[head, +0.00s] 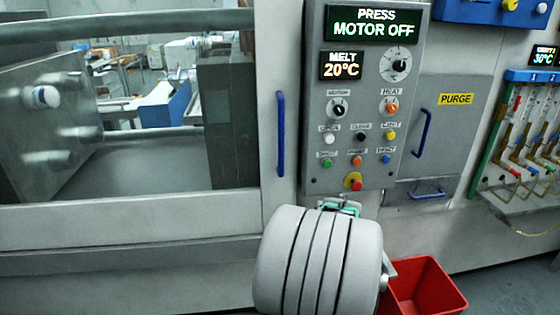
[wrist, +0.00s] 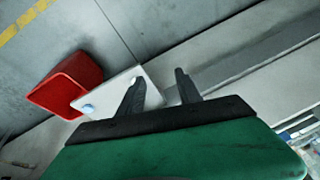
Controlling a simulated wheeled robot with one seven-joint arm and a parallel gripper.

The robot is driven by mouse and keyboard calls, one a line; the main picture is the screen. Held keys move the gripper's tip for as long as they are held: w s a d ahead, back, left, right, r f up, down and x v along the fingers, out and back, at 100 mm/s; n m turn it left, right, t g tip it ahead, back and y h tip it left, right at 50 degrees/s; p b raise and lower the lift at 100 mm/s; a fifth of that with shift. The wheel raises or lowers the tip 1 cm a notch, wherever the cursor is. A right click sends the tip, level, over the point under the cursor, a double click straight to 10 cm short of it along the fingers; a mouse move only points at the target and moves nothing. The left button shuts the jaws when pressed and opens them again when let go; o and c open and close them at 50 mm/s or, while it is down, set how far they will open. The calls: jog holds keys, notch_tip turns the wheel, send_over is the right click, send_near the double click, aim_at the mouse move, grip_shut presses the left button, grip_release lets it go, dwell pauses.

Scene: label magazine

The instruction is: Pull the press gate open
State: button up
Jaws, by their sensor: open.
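The press gate (head: 130,222) is a light grey framed panel with a wide window at the left of the head view. A blue vertical bar handle (head: 281,133) stands at the right end of the gate. The gate's right edge meets the control panel. My gripper (wrist: 160,77) shows two dark fingers spread apart with nothing between them in the wrist view. In the head view my grey arm hides most of the gripper, low and to the right of the blue handle. The gripper is apart from the handle, which I cannot make out in the wrist view.
The control panel (head: 315,165) reads "MOTOR OFF". The purge door (head: 455,120) has its own blue handle (head: 424,132). A red bin (head: 428,288) stands on the floor and shows in the wrist view (wrist: 62,88), beside a pale plate (wrist: 115,88). A tool rack hangs far right.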

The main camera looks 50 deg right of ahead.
jog(key=w+d+r+n+t+h, duration=0.1)
jog(key=w+d+r+t+h, duration=0.15)
jog(key=w+d+r, duration=0.4)
jog(key=n+t+h, duration=0.4)
jog(key=t+h, duration=0.1)
jog(key=t, duration=0.5)
send_near(282, 130)
jog(key=x, duration=0.4)
jog(key=p+x, duration=0.2)
jog(key=x, duration=0.5)
jog(key=shift+p, duration=0.35)
grip_shut()
jog(key=shift+f, duration=0.1)
